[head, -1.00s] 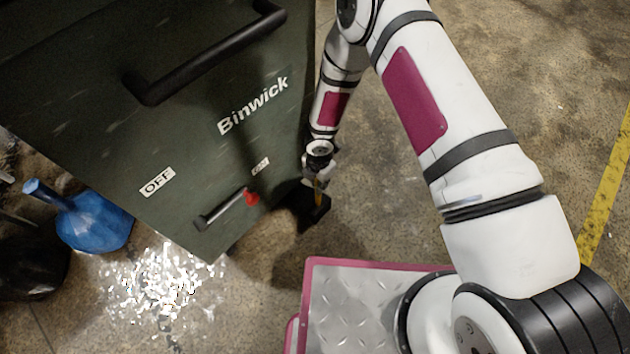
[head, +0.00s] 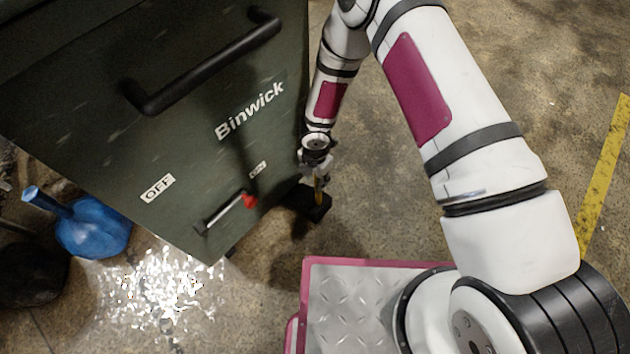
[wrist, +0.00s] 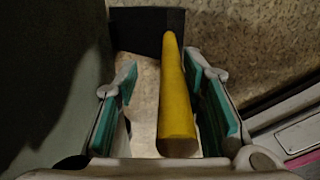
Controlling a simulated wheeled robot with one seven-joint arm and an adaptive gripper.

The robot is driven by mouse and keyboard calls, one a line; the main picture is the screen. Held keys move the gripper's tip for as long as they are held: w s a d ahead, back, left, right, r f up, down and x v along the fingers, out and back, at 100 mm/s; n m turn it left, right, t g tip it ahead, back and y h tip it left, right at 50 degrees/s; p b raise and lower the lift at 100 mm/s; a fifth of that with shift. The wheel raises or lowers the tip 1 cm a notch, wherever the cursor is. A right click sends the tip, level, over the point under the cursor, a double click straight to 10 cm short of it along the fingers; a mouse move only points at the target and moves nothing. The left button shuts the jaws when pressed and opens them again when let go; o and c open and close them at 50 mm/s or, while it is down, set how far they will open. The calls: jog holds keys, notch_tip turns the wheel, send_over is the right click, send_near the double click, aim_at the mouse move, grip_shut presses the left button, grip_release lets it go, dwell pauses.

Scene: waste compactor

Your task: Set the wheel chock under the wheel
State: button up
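The wheel chock is a black block (head: 312,204) with an upright yellow handle (wrist: 175,95). In the head view it is on the floor beside the lower right corner of the dark green Binwick compactor (head: 210,160). My gripper (head: 318,180) points down at it from above. In the wrist view my gripper (wrist: 165,110) is open, its teal pads on either side of the handle. A clear gap shows left of the handle; the right pad is close to it, and contact cannot be told. The black block (wrist: 140,30) shows beyond the fingertips. No wheel is visible.
The compactor's front carries a large black handle (head: 205,65) and a small lever with a red part (head: 249,201). A blue container (head: 92,228) and a glittering patch (head: 165,290) are at lower left. Open concrete floor extends right to a yellow line (head: 607,170).

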notch_tip(320, 180, up, 8)
jog(key=p, duration=0.2)
jog(key=shift+p, duration=0.3)
jog(key=o, duration=1.5)
jog(key=shift+w+a+r, duration=0.1)
notch_tip(320, 180, up, 12)
jog(key=shift+f, duration=0.1)
